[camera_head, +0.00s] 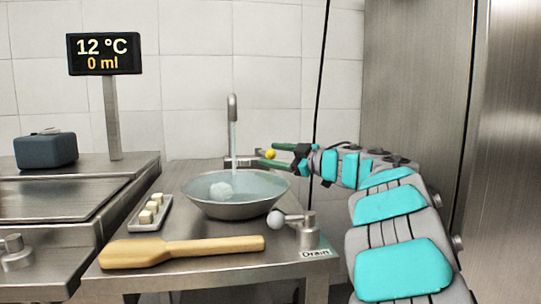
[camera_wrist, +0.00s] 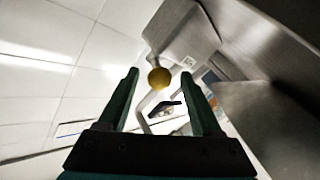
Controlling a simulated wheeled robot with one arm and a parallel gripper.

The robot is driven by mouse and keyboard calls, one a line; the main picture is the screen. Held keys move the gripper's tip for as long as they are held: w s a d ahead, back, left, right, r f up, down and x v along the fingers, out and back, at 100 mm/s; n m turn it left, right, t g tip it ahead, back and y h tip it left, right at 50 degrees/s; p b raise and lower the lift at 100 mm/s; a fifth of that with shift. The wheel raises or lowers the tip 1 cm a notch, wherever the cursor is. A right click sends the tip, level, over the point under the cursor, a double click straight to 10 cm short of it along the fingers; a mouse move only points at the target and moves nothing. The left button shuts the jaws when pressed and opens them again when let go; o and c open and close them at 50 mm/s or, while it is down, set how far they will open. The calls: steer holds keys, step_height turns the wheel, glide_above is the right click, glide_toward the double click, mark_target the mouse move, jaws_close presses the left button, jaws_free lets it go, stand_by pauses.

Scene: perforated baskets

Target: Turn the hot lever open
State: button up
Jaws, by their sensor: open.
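A lever with a yellow ball knob (camera_head: 270,154) sits beside the faucet at the back of the sink counter. No label on it can be read, so I cannot confirm that it is the hot one. My gripper (camera_head: 279,155) reaches in from the right with green fingers at the knob. In the wrist view, the yellow ball (camera_wrist: 159,77) shows between the tips of my open gripper (camera_wrist: 160,74), with a gap on both sides. The faucet (camera_head: 232,104) is running a stream of water into a metal bowl (camera_head: 236,209).
A display (camera_head: 104,54) reads 12 °C and 0 ml. A white-knobbed lever marked Drain (camera_head: 309,232) stands at the front right. A wooden paddle (camera_head: 180,250) and a tray of pale cubes (camera_head: 151,216) lie beside the bowl. A steel panel (camera_head: 415,90) stands close behind my arm.

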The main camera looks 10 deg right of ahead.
steer(key=v, duration=0.6)
steer(key=shift+s+d, duration=0.1)
